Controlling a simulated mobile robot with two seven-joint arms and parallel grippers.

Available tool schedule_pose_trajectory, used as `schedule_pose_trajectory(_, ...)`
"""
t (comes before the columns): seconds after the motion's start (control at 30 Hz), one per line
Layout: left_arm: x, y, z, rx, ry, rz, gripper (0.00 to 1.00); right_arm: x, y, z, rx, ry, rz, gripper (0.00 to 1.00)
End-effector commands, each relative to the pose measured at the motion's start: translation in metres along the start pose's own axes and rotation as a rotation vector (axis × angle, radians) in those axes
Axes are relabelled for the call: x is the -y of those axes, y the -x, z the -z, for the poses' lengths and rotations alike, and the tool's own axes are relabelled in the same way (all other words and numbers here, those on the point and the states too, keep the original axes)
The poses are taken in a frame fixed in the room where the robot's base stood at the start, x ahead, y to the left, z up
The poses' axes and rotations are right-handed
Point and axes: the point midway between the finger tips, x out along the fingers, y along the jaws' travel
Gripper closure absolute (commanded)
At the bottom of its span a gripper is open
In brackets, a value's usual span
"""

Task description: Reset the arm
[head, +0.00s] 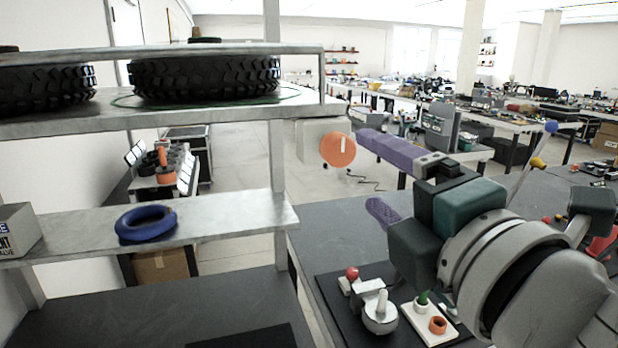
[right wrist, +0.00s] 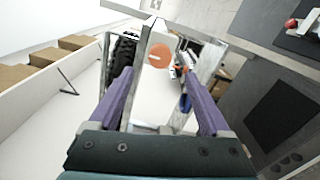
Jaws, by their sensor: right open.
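My right gripper (head: 366,172) reaches in from the right in the head view, its two purple fingers spread apart and nothing between them. In the right wrist view its fingers (right wrist: 157,76) frame the picture, open and empty. A round orange knob (head: 338,149) with a white mark sits on a pale box at the shelf's end. It shows beyond the fingertips in the right wrist view (right wrist: 160,57). The knob looks apart from the fingers. My left gripper is not in view.
A metal shelf (head: 225,113) holds black tires (head: 205,78); a blue ring (head: 146,223) lies on its lower board. Below my right arm, a dark mat (head: 335,290) bears a red-knobbed joystick (head: 352,273) and a white plate with an orange ring (head: 438,325).

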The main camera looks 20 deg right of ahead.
Motion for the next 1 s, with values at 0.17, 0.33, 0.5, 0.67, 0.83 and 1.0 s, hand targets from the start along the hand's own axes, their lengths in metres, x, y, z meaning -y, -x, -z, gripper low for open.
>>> schedule_pose_trajectory(0.17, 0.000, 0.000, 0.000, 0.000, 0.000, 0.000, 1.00, 0.002, 0.001, -0.002, 0.009, -0.021, 0.013, 0.19)
schedule_pose_trajectory(0.33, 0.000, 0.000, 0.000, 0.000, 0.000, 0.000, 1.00, 0.048, 0.027, -0.026, 0.153, -0.377, 0.234, 0.19)
schedule_pose_trajectory(0.5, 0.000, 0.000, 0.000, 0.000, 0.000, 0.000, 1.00, 0.131, 0.112, -0.027, 0.455, -0.977, 0.675, 0.19)
schedule_pose_trajectory(0.67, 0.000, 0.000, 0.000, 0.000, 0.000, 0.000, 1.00, 0.164, 0.206, 0.004, 0.731, -1.349, 1.057, 0.19)
schedule_pose_trajectory(0.83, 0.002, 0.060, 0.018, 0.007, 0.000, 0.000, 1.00, 0.103, 0.228, 0.000, 0.799, -1.415, 1.149, 0.19)
schedule_pose_trajectory(1.0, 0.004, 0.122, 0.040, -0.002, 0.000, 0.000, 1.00, 0.041, 0.228, -0.013, 0.797, -1.412, 1.148, 0.19)
